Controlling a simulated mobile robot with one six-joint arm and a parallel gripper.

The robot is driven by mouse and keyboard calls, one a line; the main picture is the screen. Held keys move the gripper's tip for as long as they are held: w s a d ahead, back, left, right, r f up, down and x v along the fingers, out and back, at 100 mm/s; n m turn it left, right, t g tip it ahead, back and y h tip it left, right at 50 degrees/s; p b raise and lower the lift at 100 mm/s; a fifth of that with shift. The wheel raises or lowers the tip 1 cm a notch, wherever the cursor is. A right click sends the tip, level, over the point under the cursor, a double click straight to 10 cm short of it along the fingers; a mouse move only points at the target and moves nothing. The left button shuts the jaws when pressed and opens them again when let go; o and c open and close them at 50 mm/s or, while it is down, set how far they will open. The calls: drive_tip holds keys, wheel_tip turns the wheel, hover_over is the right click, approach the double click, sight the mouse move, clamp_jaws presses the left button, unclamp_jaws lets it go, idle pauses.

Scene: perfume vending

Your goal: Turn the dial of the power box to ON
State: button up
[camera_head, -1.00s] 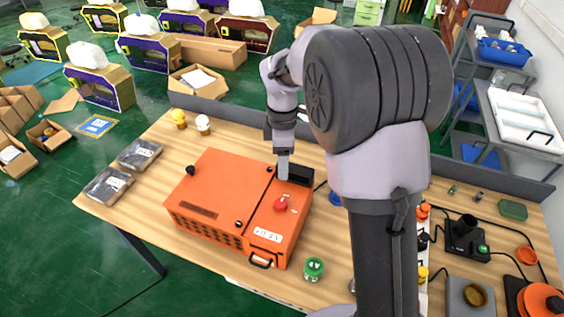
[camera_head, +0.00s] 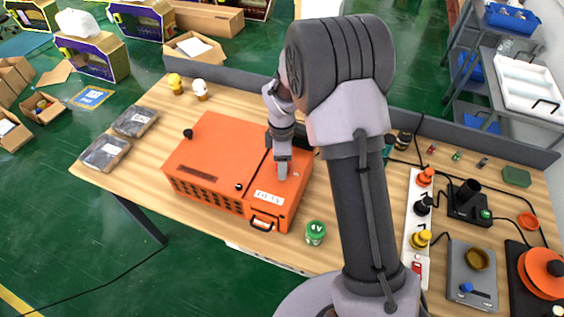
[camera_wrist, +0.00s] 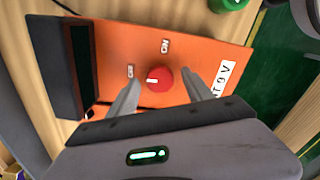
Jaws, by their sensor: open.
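The orange power box (camera_head: 215,160) sits on the wooden table in the head view. Its sloped panel also shows in the wrist view (camera_wrist: 200,45). The red dial (camera_wrist: 159,78) stands on this panel; its white mark points left, roughly toward the OFF label (camera_wrist: 130,71). The ON label (camera_wrist: 165,45) is just above the dial in the wrist view. My gripper (camera_head: 282,172) is over the panel and hides the dial in the head view. In the wrist view my gripper (camera_wrist: 160,82) is open, its fingers on either side of the dial, with gaps visible.
A green-lidded jar (camera_head: 316,232) stands right of the box's front corner. A white power strip (camera_head: 418,210) with plugs lies further right. Two dark packs (camera_head: 134,121) lie at the left table edge. A black display (camera_wrist: 78,60) is on the box panel.

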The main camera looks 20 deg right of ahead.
clamp_jaws()
drive_tip(key=shift+m, duration=0.3)
drive_tip(key=m+b, duration=0.1)
drive_tip(key=m, duration=0.2)
drive_tip(key=shift+m, duration=0.4)
drive_tip(key=m+b, duration=0.1)
drive_tip(key=m, duration=0.3)
drive_tip(key=shift+m, duration=0.3)
drive_tip(key=m+b, duration=0.1)
drive_tip(key=m, duration=0.3)
drive_tip(key=shift+m+b, duration=0.6)
drive_tip(key=shift+m, duration=1.9)
drive_tip(key=shift+r, duration=0.1)
